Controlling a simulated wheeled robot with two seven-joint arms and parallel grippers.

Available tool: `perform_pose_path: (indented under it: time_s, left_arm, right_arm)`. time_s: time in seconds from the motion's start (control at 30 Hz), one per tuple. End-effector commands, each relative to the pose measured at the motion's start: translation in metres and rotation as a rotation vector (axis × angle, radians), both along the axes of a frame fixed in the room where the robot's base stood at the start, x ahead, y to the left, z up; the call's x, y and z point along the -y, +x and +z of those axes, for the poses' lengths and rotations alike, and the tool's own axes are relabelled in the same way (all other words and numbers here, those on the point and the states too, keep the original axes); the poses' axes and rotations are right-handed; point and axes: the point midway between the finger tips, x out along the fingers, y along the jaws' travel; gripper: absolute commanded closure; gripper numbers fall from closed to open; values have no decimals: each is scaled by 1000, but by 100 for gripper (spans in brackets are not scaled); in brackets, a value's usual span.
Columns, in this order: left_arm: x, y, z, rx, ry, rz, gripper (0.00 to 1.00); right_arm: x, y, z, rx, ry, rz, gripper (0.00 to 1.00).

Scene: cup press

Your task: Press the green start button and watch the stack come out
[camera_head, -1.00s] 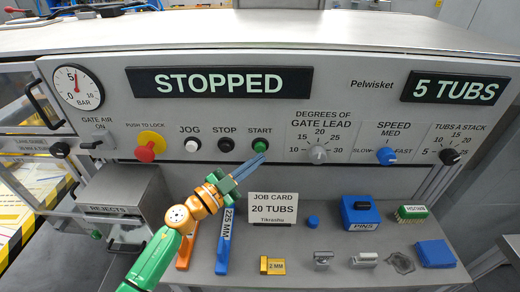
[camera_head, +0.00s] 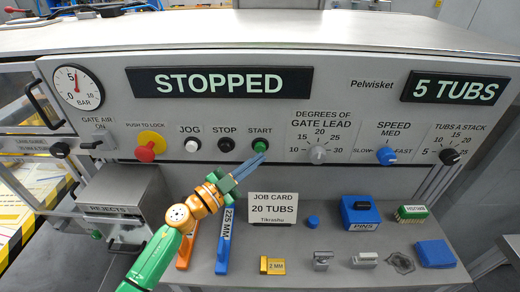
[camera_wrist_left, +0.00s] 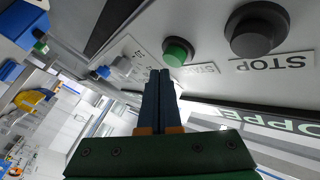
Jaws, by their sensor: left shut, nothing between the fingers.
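The green start button (camera_head: 260,145) sits on the grey panel, right of the black STOP button (camera_head: 226,145). My left gripper (camera_head: 262,156) is shut and empty, its blue fingertips just below the start button in the head view. In the left wrist view the green button (camera_wrist_left: 178,51) is up and to the right of the fingertips (camera_wrist_left: 158,73); I cannot tell whether they touch. The large display (camera_head: 219,82) reads STOPPED. The smaller display (camera_head: 458,89) reads 5 TUBS. The job card (camera_head: 273,208) reads 20 TUBS. My right gripper is not in view.
A white JOG button (camera_head: 191,146) and red push-to-lock knob (camera_head: 146,152) are to the left. Gate lead (camera_head: 318,154), speed (camera_head: 386,156) and tubs-a-stack (camera_head: 449,156) knobs are to the right. The shelf below holds a blue PINS box (camera_head: 360,213) and small parts.

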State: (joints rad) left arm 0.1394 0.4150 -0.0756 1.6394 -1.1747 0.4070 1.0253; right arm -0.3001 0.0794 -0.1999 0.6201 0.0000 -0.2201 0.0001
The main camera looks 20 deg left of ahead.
Motion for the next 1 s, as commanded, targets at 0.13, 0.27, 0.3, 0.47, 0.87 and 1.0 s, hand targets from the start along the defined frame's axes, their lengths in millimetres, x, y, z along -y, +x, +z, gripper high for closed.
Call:
perform_pose_path:
  time_s: [0.13,0.27,0.3,0.47,0.87,1.0]
  left_arm:
    - [-2,5,0,0,1,0,100]
    - [-2,6,0,0,1,0,100]
    - [-2,6,0,0,1,0,100]
    - [-2,6,0,0,1,0,100]
    - [-3,10,0,0,1,0,100]
    - [-3,12,0,1,1,0,100]
  right_arm:
    - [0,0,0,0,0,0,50]
    - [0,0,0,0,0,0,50]
    - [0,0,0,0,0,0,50]
    - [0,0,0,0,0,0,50]
    - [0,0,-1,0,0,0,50]
    - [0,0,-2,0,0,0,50]
